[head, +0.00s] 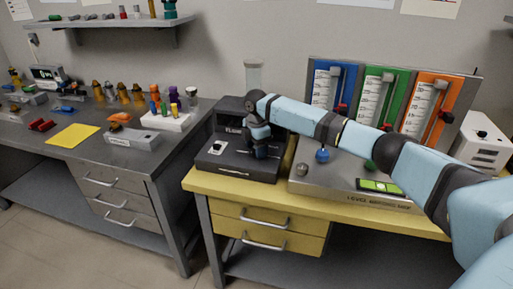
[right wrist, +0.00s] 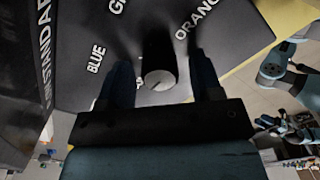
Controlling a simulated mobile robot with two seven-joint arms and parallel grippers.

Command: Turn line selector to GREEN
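The line selector is a dark round knob (right wrist: 160,66) with a grey end face, seen in the right wrist view. It stands out from a black panel with white labels BLUE, a partly hidden one starting with G, and ORANGE. A thin mark crosses its face; I cannot tell which label it points to. My right gripper (right wrist: 163,84) is open, with one finger on each side of the knob and a gap showing on both sides. In the head view my right gripper (head: 262,147) is at the black machine (head: 240,160) and hides the knob.
The machine stands on a yellow-topped bench (head: 215,187). To its right is a grey unit with blue (head: 321,90), green (head: 372,100) and orange (head: 424,105) gauge panels, under my right arm. A grey workbench (head: 150,165) with several small parts is at left.

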